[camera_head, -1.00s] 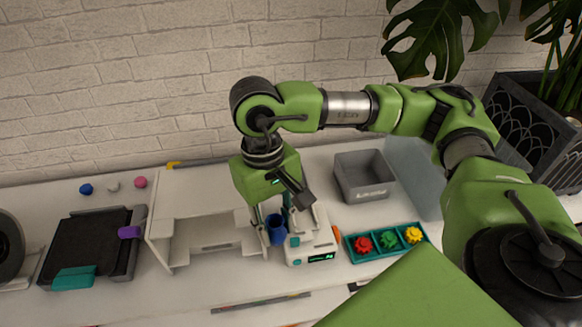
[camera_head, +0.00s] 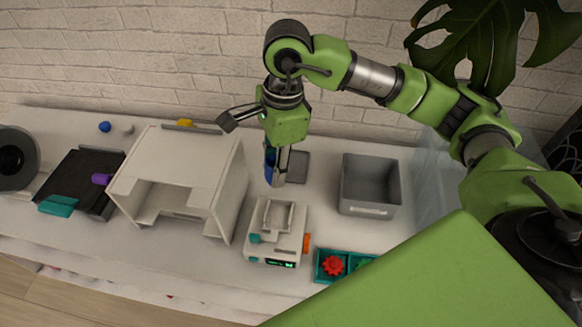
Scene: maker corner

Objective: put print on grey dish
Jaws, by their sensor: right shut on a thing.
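My right gripper (camera_head: 277,180) points down behind the small white device and is shut on the blue print (camera_head: 269,160). The print shows at the left side of the fingers, which hide part of it. A flat grey dish (camera_head: 298,166) lies on the table just right of the fingers, partly hidden behind them. I cannot tell whether the print touches the dish or the table. My left gripper is not in view.
The white device (camera_head: 262,247) with a lit display and an empty cradle stands in front. A white open box (camera_head: 170,165) is at left, a grey bin (camera_head: 368,206) at right. A teal tray (camera_head: 321,272) holds a red gear (camera_head: 333,265).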

